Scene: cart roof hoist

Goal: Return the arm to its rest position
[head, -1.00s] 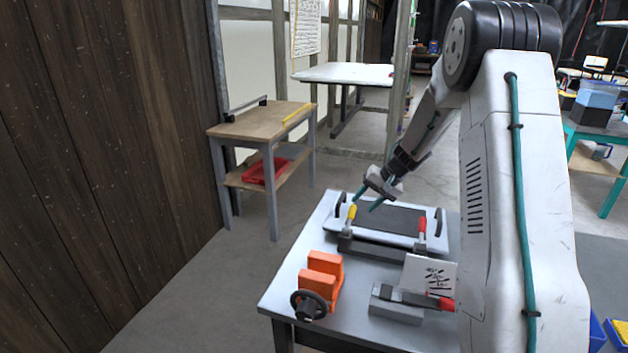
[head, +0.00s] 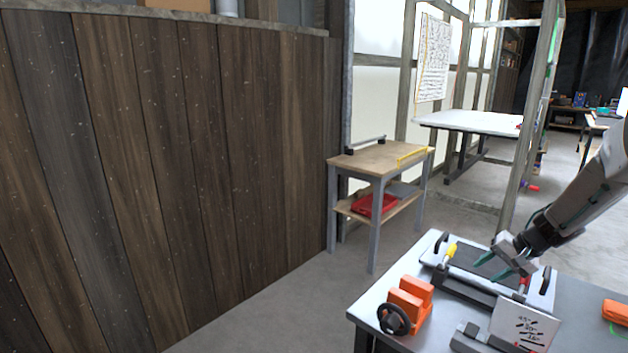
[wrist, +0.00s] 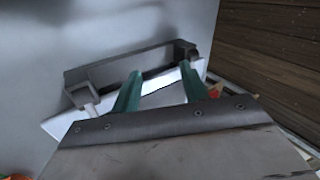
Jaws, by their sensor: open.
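My gripper (head: 492,267) hangs over the work table (head: 382,293) at the right of the head view. Its two green fingers are apart, with nothing seen between them. They point down above a white tray-like board with a dark top (head: 478,257) and black handles; whether they touch it cannot be told. In the wrist view my gripper (wrist: 160,72) shows both fingers spread in front of a grey bar (wrist: 115,72) and a pale edge.
An orange vise with a black handwheel (head: 410,303) and a white card with marks (head: 524,325) are on the work table. A wooden side table (head: 375,158) with a red tray (head: 374,205) stands behind. A dark plank wall (head: 170,170) fills the left. Open floor lies between.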

